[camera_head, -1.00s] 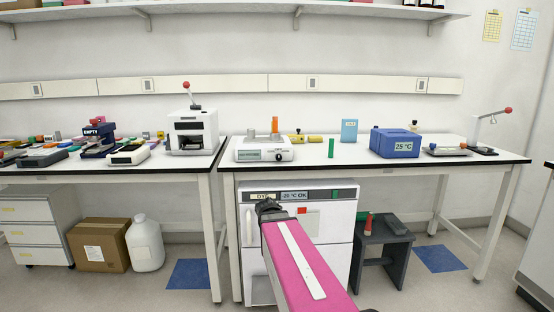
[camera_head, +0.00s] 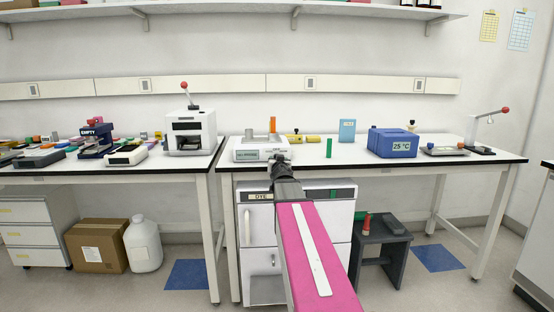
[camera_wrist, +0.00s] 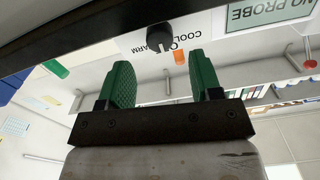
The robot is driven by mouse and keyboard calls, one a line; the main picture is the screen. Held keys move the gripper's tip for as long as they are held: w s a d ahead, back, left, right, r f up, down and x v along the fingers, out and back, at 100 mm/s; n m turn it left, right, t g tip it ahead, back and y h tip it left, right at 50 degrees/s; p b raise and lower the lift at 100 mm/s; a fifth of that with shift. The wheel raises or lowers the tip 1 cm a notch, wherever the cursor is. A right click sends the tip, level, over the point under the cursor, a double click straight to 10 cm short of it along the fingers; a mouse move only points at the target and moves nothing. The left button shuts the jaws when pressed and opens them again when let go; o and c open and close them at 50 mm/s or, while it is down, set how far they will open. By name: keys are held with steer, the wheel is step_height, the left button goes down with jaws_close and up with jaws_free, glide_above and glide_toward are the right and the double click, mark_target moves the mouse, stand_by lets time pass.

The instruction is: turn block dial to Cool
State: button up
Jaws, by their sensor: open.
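The block dial (camera_wrist: 160,36) is a small black knob on the white front of the block unit. It shows in the wrist view beside printed words, one reading COOL and another partly hidden ending in ARM; its pointer setting is too small to tell. The white block unit (camera_head: 246,151) stands on the right bench with an orange tube (camera_head: 273,124) upright on it. My gripper (camera_wrist: 162,72) is open and empty, its two green fingers on either side of the dial in the picture, apart from it. In the head view my gripper (camera_head: 280,159) hides the dial.
A NO PROBE display (camera_wrist: 268,10) is near the dial in the wrist view. The dark bench edge (camera_head: 400,169) runs below the unit.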

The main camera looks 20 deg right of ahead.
steer(key=x, duration=0.6)
steer(key=c, duration=0.9)
steer(key=shift+n, duration=2.3)
steer(key=o, duration=0.9)
steer(key=shift+a, duration=0.1)
